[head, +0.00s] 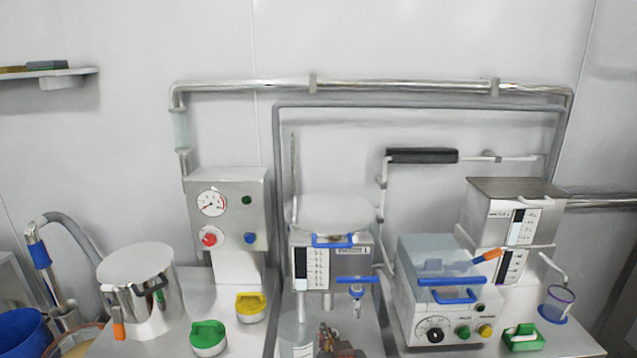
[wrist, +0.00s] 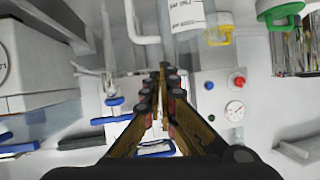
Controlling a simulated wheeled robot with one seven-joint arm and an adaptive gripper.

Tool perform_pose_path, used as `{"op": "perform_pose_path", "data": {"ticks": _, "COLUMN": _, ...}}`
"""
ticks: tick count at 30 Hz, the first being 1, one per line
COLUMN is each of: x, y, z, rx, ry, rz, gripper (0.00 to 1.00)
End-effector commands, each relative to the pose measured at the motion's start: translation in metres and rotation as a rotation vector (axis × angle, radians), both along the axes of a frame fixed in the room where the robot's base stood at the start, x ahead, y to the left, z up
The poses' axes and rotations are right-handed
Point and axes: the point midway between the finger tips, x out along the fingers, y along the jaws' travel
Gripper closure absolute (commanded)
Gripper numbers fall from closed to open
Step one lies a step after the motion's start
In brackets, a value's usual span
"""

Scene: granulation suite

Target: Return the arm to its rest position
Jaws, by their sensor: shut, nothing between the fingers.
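My gripper (wrist: 163,72) reaches up the middle of the wrist view, its two brown-and-black fingers close together at the tips and nothing held between them. In the head view only a small brown and dark part of it (head: 330,340) shows at the bottom edge, in front of the middle dispenser unit (head: 325,265). The rest of my arm is out of the head view. The wrist view is turned over, with the gauge panel (wrist: 222,100) to the right of the fingers and the bench items along the top.
The bench holds a steel pot (head: 140,290), green (head: 208,337) and yellow (head: 251,305) lidded items, a clear-covered machine (head: 440,290) and a blue-rimmed cup (head: 557,303). A clear bottle (head: 296,335) stands beside my gripper. Pipes (head: 400,85) run along the wall.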

Motion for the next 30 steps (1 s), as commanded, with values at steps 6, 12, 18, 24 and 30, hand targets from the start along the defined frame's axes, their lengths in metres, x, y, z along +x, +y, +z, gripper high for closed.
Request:
{"op": "perform_pose_path", "data": {"ticks": 6, "x": -0.068, "y": 0.010, "z": -0.028, "rx": -0.017, "ry": 0.321, "rz": 0.124, "gripper": 1.00}}
{"op": "perform_pose_path", "data": {"ticks": 12, "x": -0.142, "y": -0.023, "z": -0.015, "rx": -0.072, "ry": 0.573, "rz": 0.154, "gripper": 1.00}}
{"op": "perform_pose_path", "data": {"ticks": 18, "x": -0.212, "y": -0.079, "z": 0.023, "rx": -0.136, "ry": 0.748, "rz": 0.103, "gripper": 1.00}}
{"op": "perform_pose_path", "data": {"ticks": 24, "x": -0.258, "y": -0.133, "z": 0.080, "rx": -0.172, "ry": 0.774, "rz": -0.001, "gripper": 1.00}}
{"op": "perform_pose_path", "data": {"ticks": 30, "x": -0.258, "y": -0.159, "z": 0.131, "rx": -0.143, "ry": 0.662, "rz": -0.091, "gripper": 1.00}}
